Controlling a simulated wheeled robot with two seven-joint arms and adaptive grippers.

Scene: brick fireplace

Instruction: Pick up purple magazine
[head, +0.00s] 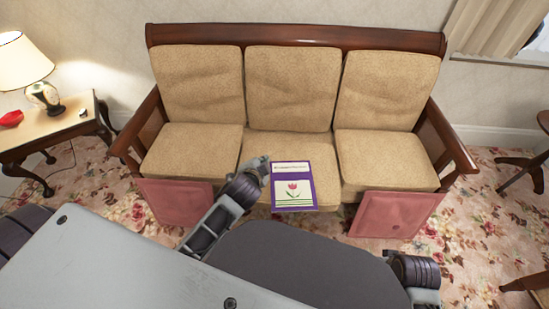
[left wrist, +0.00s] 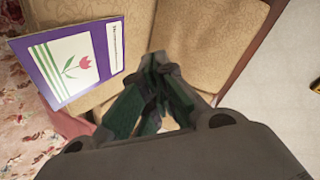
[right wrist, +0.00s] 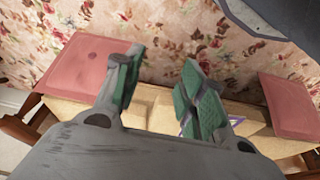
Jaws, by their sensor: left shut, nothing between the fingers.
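The purple magazine (head: 280,168) has a red tulip on a white panel. It lies face up at the front of the sofa's middle seat in the head view. It also shows at the upper left of the left wrist view (left wrist: 104,75). My left gripper (left wrist: 160,62) is shut and empty, over the sofa to the right of the magazine in that view. In the head view my left arm reaches close beside the magazine's left edge. My right gripper (right wrist: 163,58) is open and empty. A purple sliver of the magazine (right wrist: 243,118) shows behind its right finger.
The wooden sofa (head: 290,35) has beige cushions and pink panels (head: 395,214) at its front. A side table (head: 60,130) at the left holds a lamp (head: 43,95) and a red object (head: 11,118). Dark wooden furniture (head: 537,172) stands at the right. Flowered carpet surrounds the sofa.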

